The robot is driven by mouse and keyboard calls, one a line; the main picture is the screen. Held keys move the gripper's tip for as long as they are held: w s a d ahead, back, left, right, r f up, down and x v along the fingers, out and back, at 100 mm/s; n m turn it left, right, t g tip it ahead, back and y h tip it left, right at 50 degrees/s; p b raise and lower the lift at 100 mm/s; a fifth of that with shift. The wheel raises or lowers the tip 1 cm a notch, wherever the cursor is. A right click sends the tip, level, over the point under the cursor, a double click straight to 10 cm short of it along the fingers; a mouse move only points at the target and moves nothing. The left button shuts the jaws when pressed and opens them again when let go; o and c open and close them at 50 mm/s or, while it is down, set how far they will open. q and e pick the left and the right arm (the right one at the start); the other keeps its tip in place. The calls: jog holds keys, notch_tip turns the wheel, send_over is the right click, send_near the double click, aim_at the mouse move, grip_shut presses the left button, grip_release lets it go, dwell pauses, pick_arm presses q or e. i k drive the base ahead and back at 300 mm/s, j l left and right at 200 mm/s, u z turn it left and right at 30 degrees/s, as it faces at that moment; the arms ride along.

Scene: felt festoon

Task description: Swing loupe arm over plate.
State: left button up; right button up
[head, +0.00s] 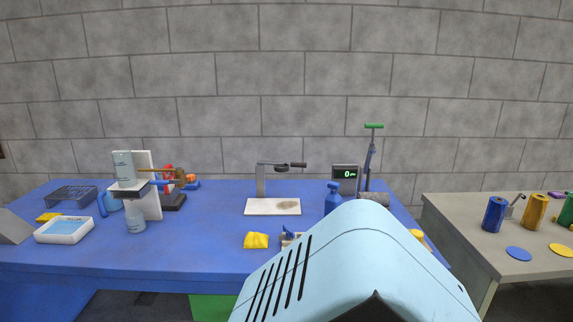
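The loupe arm (270,164) is a thin grey arm on top of a grey upright post (261,183). It reaches to the right and ends in a dark loupe head (284,166), with a small dark piece sticking out further right. A flat whitish plate (263,208) with a brownish patch lies on the blue table at the foot of the post. The loupe head appears above the plate's right half in the picture, but I cannot tell if it is directly over it in depth. Neither of my grippers is in view.
The blue table (190,250) also bears a yellow cloth (256,240), a blue spray bottle (333,198), a display reading 0 (345,175) and a white tray (64,230). My light-blue body part covers the front right. A grey table (455,215) stands right.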

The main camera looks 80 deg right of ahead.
aim_at(277, 165)
jog(key=z, duration=2.55)
